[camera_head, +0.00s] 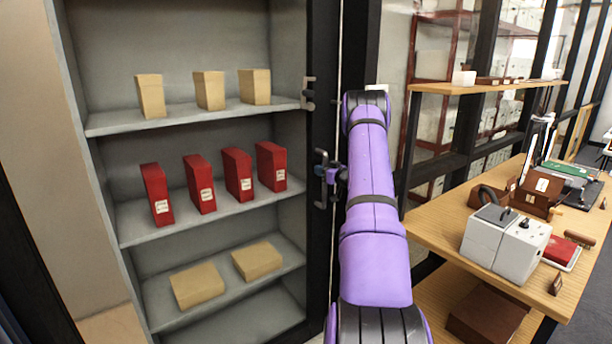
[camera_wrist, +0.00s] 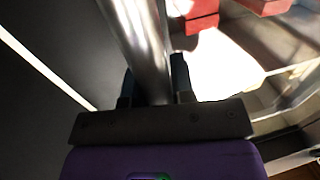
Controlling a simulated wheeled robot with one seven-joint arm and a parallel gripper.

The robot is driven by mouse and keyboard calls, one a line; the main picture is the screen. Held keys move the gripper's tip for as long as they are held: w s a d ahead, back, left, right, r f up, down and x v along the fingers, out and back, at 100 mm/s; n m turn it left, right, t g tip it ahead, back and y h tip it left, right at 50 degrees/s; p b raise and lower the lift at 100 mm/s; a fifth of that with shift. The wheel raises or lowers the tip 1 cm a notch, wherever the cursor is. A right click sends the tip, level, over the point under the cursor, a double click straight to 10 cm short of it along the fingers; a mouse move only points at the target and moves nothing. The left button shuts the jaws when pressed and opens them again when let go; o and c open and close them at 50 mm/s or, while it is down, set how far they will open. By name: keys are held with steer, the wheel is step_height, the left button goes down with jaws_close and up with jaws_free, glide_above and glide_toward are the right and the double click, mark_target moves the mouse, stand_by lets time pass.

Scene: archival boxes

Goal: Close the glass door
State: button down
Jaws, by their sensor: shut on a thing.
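The glass door's dark frame (camera_head: 322,40) stands upright at the right side of the grey cabinet. A thin light line runs down beside it. I cannot tell the glass itself or exactly how far the door stands open. My gripper (camera_head: 326,168) is at the frame, at the height of the red boxes. In the wrist view, a shiny round metal handle bar (camera_wrist: 138,35) passes between the two dark fingers of my gripper (camera_wrist: 153,88), which are shut on it.
Cabinet shelves (camera_head: 135,122) hold tan boxes (camera_head: 210,90) and several red boxes (camera_head: 238,175). At right, a wooden table (camera_head: 440,225) carries a white device (camera_head: 505,245) and other items. Glazed dark framing and a wooden shelf (camera_head: 490,86) stand behind my arm.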

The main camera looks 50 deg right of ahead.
steer(key=d, duration=0.2)
steer(key=shift+s+d, duration=0.4)
steer(key=shift+r, duration=0.1)
steer(key=c, duration=1)
jaws_free()
steer(key=shift+d, duration=0.2)
steer(key=shift+a, duration=0.1)
steer(key=s, duration=0.7)
steer(key=s+a, duration=0.1)
steer(key=s, duration=0.2)
steer(key=shift+s, duration=0.4)
steer(key=shift+s+d, duration=0.1)
